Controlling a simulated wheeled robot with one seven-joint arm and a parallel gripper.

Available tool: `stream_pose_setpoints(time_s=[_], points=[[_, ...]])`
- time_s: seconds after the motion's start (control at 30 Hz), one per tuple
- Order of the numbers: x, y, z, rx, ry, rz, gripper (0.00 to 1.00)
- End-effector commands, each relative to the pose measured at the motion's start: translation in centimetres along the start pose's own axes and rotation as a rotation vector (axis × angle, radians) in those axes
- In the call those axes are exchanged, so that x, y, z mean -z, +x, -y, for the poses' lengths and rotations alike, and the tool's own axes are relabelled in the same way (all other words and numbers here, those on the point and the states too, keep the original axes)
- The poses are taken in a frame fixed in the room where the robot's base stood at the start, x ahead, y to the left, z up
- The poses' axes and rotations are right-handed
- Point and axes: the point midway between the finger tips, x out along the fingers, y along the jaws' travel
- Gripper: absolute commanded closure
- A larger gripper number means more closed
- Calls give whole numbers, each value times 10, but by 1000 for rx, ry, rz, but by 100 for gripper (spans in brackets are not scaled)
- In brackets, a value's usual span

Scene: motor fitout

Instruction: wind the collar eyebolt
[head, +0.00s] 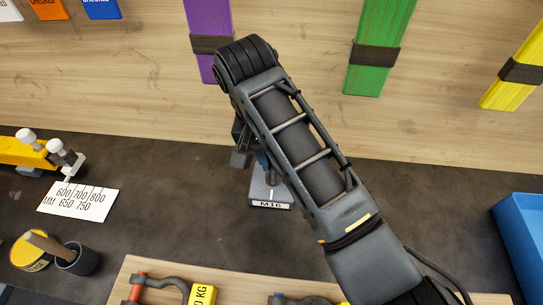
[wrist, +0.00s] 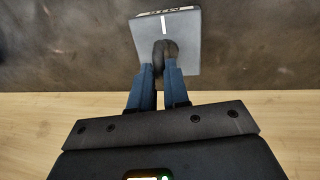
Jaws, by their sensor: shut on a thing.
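A dark collar eyebolt (wrist: 165,50) stands on a grey block (wrist: 192,38) with a white line on its top face. My gripper (wrist: 160,70) is shut on the eyebolt, one blue finger on each side of its dark ring. The block's front label reads M16 in the head view (head: 270,204). The eyebolt's thread and collar cannot be made out.
A white card with numbers (head: 78,201) and a yellow tool (head: 25,152) lie at left. A dark cup (head: 77,259) is at lower left. Shackles (head: 160,288) lie on a wooden board in front. A blue bin (head: 520,235) stands at right. Coloured slings hang on the back wall.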

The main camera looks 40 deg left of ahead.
Motion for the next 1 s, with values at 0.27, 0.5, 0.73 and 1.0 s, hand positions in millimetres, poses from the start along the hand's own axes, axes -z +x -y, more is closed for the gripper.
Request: stream_pose_setpoints(time_s=[0.27, 0.5, 0.73, 1.0], points=[[3, -4, -2, -1, 110, 13, 100], [3, -3, -3, -2, 140, 19, 100], [3, -2, -3, -3, 142, 20, 100], [2, -2, -2, -2, 139, 21, 68]])
